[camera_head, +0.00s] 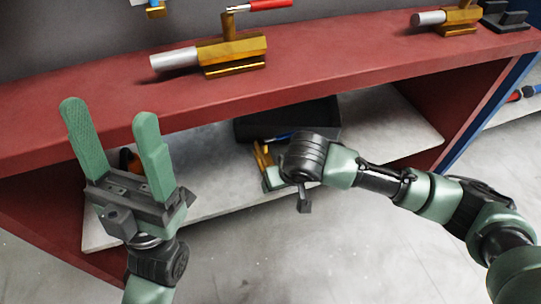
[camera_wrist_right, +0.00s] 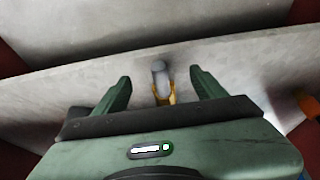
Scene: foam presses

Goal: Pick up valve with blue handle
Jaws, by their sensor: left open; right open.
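A brass valve (camera_head: 263,156) with a bit of blue beside it, likely its handle, is on the white lower shelf, partly hidden by my right wrist. In the right wrist view a valve with a silver end and brass body (camera_wrist_right: 161,73) lies between the fingers of my right gripper (camera_wrist_right: 160,78); no blue shows there. The right gripper is open, and I cannot tell whether a finger touches the valve. My left gripper (camera_head: 108,110) is open and empty, fingers up, in front of the red shelf's edge at the left.
A red upper shelf (camera_head: 340,68) overhangs the white lower shelf (camera_head: 400,128). On it stand a valve with a red handle (camera_head: 232,52) and another brass valve (camera_head: 461,18). A black bin (camera_head: 318,112) sits behind my right wrist. Grey floor lies in front.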

